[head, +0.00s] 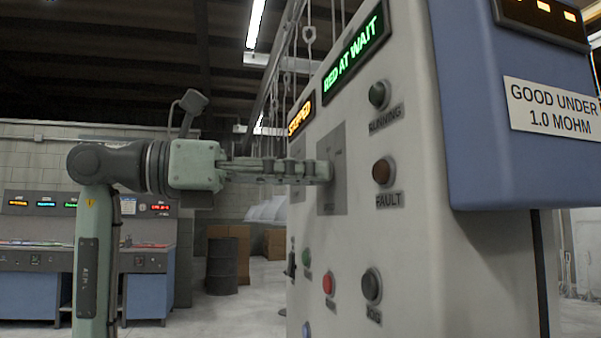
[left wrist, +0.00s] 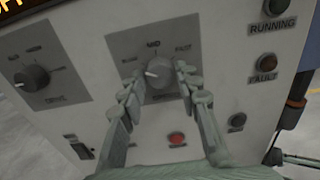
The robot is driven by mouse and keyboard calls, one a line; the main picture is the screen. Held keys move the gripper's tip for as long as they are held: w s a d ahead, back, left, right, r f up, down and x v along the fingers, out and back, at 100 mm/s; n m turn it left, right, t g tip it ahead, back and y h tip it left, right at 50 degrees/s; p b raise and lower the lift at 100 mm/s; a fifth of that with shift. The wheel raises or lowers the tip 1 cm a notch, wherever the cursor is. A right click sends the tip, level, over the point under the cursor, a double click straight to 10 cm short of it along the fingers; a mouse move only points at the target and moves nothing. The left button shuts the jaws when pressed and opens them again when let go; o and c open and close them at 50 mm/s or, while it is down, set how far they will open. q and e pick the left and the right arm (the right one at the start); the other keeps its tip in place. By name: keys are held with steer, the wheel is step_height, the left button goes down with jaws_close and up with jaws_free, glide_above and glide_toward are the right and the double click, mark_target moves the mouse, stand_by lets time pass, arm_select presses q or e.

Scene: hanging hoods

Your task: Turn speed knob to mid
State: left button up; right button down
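The speed knob (left wrist: 160,73) is a grey round knob on a dark grey plate (left wrist: 121,42) in the left wrist view. A pale pointer mark on it faces left, toward the left label; a middle label sits above it and another at the upper right. The label below is partly hidden. My left gripper (left wrist: 164,90) is open, with one finger on each side of the knob. I cannot tell if either finger touches it. In the head view my left gripper (head: 318,171) reaches from the left to the panel and hides the knob.
A drive knob (left wrist: 32,77) sits on its own plate to the left. The white panel (head: 405,150) also bears a running lamp (head: 379,95), a fault lamp (head: 382,172), a red button (head: 328,283) and a dark button (head: 371,285). A blue box (head: 500,130) juts out at the right.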

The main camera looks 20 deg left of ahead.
arm_select(q)
jaws_close()
arm_select(e)
steer(key=shift+w+a+r, duration=0.1)
steer(key=shift+r, duration=0.05)
arm_select(q)
steer(key=shift+m, duration=0.3)
steer(key=shift+m+b, duration=0.9)
steer(key=shift+m, duration=4.6)
arm_select(e)
steer(key=shift+d+v, duration=0.15)
steer(key=shift+v, duration=0.8)
steer(key=shift+d+v, duration=0.1)
steer(key=shift+v, duration=0.9)
steer(key=shift+w+d+r, duration=0.15)
steer(key=shift+w+r, duration=0.05)
steer(key=shift+r, duration=0.05)
